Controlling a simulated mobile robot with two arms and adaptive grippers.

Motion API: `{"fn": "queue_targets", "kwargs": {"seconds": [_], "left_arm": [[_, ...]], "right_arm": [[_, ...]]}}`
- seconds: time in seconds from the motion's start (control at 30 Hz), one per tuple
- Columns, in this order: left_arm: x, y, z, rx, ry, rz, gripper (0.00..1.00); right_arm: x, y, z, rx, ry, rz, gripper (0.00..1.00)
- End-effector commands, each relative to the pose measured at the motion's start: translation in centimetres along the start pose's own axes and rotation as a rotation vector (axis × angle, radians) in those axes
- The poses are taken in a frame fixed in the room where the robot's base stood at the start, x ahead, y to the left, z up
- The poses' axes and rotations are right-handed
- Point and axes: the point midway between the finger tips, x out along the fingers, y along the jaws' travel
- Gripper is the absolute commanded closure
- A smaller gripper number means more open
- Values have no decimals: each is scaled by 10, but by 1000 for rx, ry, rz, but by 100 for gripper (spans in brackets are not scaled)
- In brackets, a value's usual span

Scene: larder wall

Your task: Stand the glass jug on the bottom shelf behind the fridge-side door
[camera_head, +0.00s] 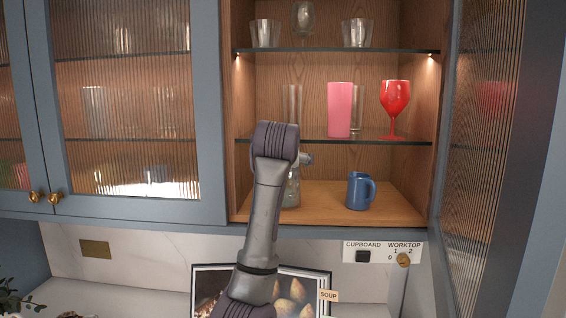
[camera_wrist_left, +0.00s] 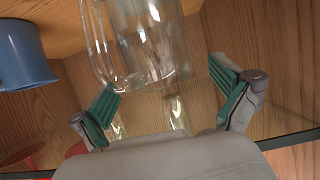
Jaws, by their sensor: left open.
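The clear glass jug (camera_head: 292,190) is on the wooden bottom shelf (camera_head: 325,202) of the open cupboard, left of a blue mug. My arm hides much of it in the head view. In the left wrist view the jug (camera_wrist_left: 140,40) shows large, cut off by the top edge. My left gripper (camera_wrist_left: 165,82) is open, its green-padded fingers spread to either side of the jug with gaps visible. In the head view the gripper is mostly hidden behind my forearm. The ribbed-glass door (camera_head: 480,150) at the right stands open. My right gripper is not in view.
The blue mug (camera_head: 359,191) stands right of the jug; it also shows in the left wrist view (camera_wrist_left: 22,55). A glass shelf (camera_head: 390,142) above holds a pink tumbler (camera_head: 340,110) and a red goblet (camera_head: 395,103). The left ribbed-glass door (camera_head: 125,100) is closed.

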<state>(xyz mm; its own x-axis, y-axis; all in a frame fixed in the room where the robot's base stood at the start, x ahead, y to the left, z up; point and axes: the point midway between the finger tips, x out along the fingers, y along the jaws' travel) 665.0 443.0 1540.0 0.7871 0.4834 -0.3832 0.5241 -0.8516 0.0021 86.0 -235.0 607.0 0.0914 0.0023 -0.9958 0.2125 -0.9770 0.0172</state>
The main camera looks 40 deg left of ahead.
Motion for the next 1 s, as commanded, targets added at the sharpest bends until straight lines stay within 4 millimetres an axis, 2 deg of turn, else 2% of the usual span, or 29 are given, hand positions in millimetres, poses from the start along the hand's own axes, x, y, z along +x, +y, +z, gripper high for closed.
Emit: {"fn": "queue_targets", "kwargs": {"seconds": [0.03, 0.1, 0.4, 0.6, 1.0], "left_arm": [[-10, 0, 4, -2, 7, 2, 0], [-27, 0, 3, -1, 8, 2, 0], [-82, 0, 2, 0, 5, 1, 0], [-95, 0, 1, 1, 2, 0, 0], [-96, 0, 0, 1, 1, 0, 0]], "right_arm": [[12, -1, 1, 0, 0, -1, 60], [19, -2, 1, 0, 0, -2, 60], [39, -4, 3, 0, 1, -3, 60], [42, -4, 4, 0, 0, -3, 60], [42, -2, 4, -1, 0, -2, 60]]}}
